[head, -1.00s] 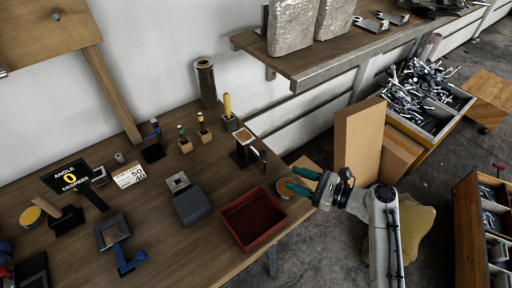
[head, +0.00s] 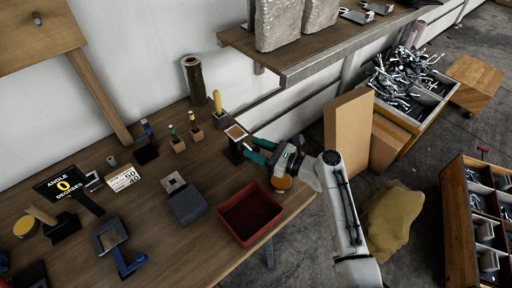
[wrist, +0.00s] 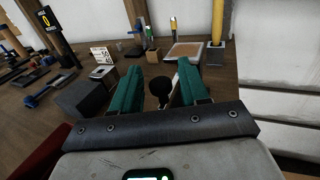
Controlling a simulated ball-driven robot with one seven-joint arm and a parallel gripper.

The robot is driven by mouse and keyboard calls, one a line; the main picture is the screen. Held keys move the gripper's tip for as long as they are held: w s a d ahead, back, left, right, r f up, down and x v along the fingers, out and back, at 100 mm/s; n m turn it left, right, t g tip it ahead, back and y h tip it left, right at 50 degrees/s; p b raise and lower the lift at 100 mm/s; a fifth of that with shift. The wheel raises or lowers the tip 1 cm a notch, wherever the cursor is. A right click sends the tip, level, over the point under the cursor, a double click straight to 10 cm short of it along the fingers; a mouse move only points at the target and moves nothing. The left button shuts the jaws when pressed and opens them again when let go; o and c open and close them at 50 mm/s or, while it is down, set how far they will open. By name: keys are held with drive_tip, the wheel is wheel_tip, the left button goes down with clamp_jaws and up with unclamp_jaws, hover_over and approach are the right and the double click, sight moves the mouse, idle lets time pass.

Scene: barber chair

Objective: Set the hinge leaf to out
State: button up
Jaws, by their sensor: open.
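My gripper (head: 255,150) is open at the right end of the bench, its green fingers pointing left beside a dark stand with a square tan top (head: 236,132). In the wrist view, a dark round knob (wrist: 160,88) shows between the open fingers (wrist: 160,95), with a gap on each side; I cannot tell its depth. The stand's tan top (wrist: 187,50) lies beyond it. I cannot tell for sure which part is the hinge leaf. A black sign (head: 64,187) reads "ANGLE 0 DEGREES"; it also shows in the wrist view (wrist: 45,18).
A red tray (head: 249,214) and a grey block (head: 187,204) are left of my gripper. Several upright-handled tools, one yellow (head: 217,101), stand behind. A shelf edge (head: 330,57) overhangs at the back right. Cardboard boxes (head: 348,130) stand on the floor to the right.

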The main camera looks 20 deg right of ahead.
drive_tip(key=shift+w+a, duration=0.1)
drive_tip(key=shift+c, duration=0.2)
clamp_jaws()
idle(0.5)
